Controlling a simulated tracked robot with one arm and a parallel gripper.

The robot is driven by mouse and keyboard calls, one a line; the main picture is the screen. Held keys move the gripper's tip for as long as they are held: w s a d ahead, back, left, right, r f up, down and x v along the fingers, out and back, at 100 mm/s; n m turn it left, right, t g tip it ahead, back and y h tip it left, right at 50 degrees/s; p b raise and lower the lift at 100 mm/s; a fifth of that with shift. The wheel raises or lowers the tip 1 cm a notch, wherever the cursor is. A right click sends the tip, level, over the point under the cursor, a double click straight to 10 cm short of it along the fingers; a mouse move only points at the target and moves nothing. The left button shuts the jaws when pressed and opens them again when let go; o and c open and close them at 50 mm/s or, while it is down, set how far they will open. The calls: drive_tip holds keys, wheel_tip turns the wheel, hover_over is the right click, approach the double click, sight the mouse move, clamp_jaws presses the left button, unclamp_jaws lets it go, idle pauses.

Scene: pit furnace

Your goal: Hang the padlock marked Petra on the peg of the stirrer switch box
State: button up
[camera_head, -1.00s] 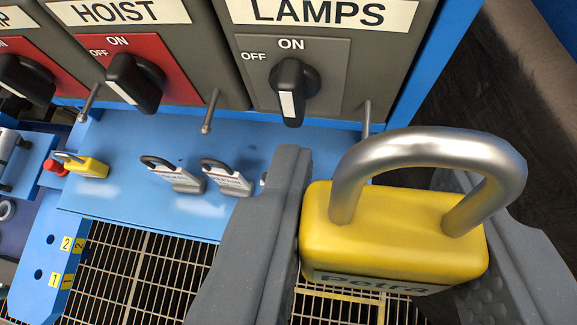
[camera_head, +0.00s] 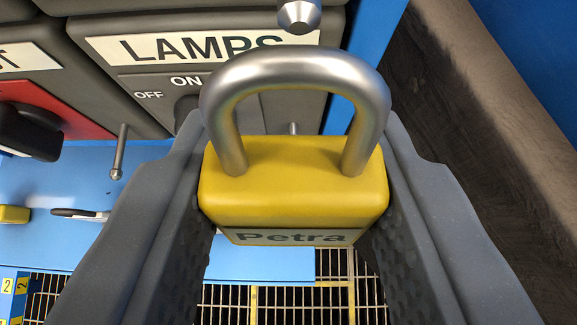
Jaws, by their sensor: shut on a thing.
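The yellow padlock marked Petra (camera_head: 290,190) is upright between the two grey fingers of my gripper (camera_head: 293,170), which is shut on its body. Its steel shackle points up, and its black-lettered label faces me. No box with a stirrer label is in view. A rounded metal peg end (camera_head: 299,15) shows close at the top edge, just above the shackle; which box it belongs to cannot be seen.
The LAMPS switch box (camera_head: 125,80) is behind the padlock, its knob partly hidden and a peg (camera_head: 293,128) visible through the shackle. Another peg (camera_head: 120,152) is at left. Another yellow padlock (camera_head: 14,214) lies on the blue shelf (camera_head: 60,240). A grating (camera_head: 290,300) is below.

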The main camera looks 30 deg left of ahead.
drive_tip(key=shift+w+a+f, duration=0.2)
drive_tip(key=shift+w+a, duration=0.25)
drive_tip(key=shift+w, duration=0.3)
drive_tip(key=shift+w+a+f, duration=0.2)
drive_tip(key=shift+w+a, duration=0.25)
drive_tip(key=shift+w, duration=0.25)
drive_tip(key=o, duration=1.1)
drive_tip(key=v, duration=1.3)
drive_tip(key=shift+s+d+r+p, duration=0.2)
drive_tip(key=shift+s+p, duration=0.05)
drive_tip(key=shift+p, duration=0.2)
